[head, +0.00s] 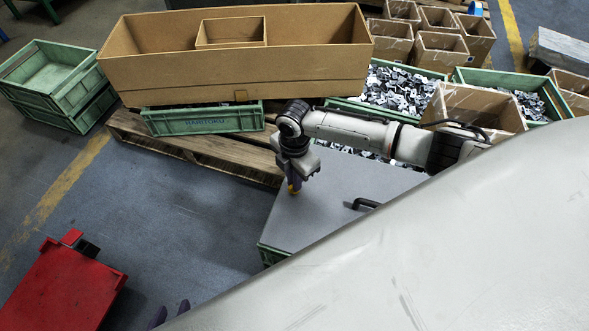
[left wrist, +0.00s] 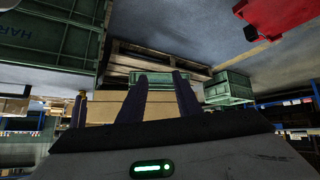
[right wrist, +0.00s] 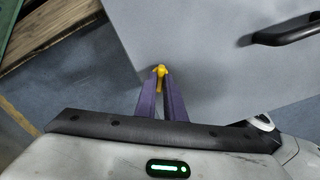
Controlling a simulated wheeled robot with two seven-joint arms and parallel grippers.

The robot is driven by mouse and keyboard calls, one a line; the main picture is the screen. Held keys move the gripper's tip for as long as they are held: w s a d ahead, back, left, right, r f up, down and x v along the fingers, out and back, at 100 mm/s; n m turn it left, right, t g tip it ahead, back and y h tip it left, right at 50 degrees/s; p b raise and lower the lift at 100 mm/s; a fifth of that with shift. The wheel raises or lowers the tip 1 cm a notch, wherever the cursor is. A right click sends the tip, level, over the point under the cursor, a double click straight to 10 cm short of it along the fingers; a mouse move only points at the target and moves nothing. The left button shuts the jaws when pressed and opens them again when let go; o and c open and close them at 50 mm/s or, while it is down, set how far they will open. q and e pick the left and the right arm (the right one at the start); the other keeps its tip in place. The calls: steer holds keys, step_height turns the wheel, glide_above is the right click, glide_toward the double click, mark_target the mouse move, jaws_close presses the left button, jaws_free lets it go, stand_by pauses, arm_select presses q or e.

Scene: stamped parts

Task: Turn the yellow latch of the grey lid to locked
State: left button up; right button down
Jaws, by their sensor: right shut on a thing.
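The grey lid (head: 310,212) lies flat on a green crate, with a black handle (head: 366,203) on it. The small yellow latch (right wrist: 161,72) sits at the lid's edge. In the head view the latch (head: 293,190) shows only in part below my right gripper (head: 292,182). In the right wrist view my right gripper (right wrist: 162,80) is shut on the latch, its purple fingers on either side. My left gripper (left wrist: 160,80) is open and empty, away from the lid. Only its purple fingertips show in the head view (head: 171,313), at the bottom edge.
Crates of stamped parts (head: 392,90) and small cartons (head: 475,105) are at the back right. A red cart (head: 62,290) stands at the lower left. Floor between is clear.

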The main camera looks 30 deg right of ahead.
steer(key=m+p, duration=0.3)
steer(key=shift+r+m, duration=0.25)
steer(key=shift+m, duration=0.15)
steer(key=shift+m+p, duration=0.8)
steer(key=shift+m, duration=0.1)
steer(key=m+p, duration=0.2)
steer(key=m, duration=0.1)
steer(key=shift+f, duration=0.1)
steer(key=shift+f+m+p, duration=0.1)
steer(key=shift+m+p, duration=0.25)
steer(key=shift+m, duration=0.55)
steer(key=c, duration=1.8)
jaws_free()
steer(key=shift+c, duration=0.2)
